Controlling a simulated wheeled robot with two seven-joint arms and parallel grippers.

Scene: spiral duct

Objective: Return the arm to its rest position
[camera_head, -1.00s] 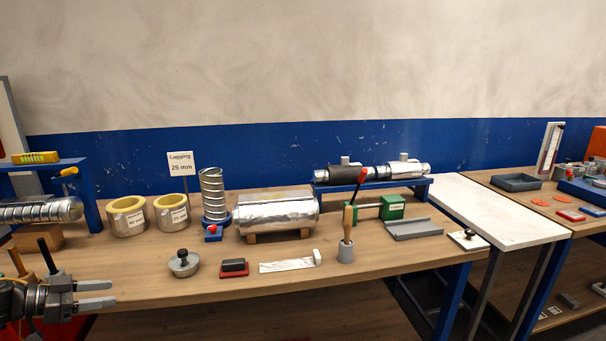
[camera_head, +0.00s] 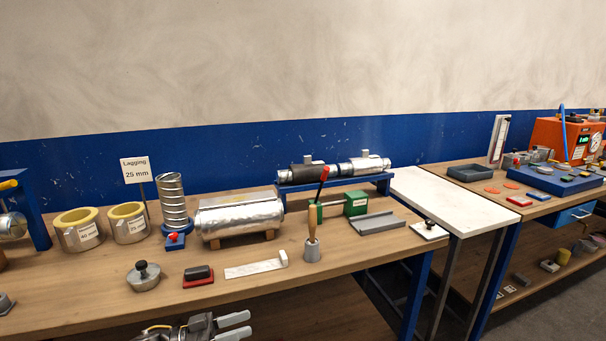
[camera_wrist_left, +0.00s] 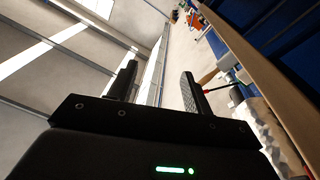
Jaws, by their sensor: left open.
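My left gripper (camera_head: 233,326) is at the bottom of the head view, below the front edge of the workbench (camera_head: 120,310). Its two fingers are apart with nothing between them. In the left wrist view the gripper (camera_wrist_left: 160,85) also shows open and empty, with the bench edge running along the right side. Most of the left arm is out of view. My right gripper is in neither view.
The bench holds a foil-wrapped cylinder (camera_head: 240,214), a spiral duct piece (camera_head: 172,200), yellow-lined rings (camera_head: 80,232), a lidded round weight (camera_head: 144,278) and a brush in a grey cup (camera_head: 312,250). A white table (camera_head: 450,200) stands to the right.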

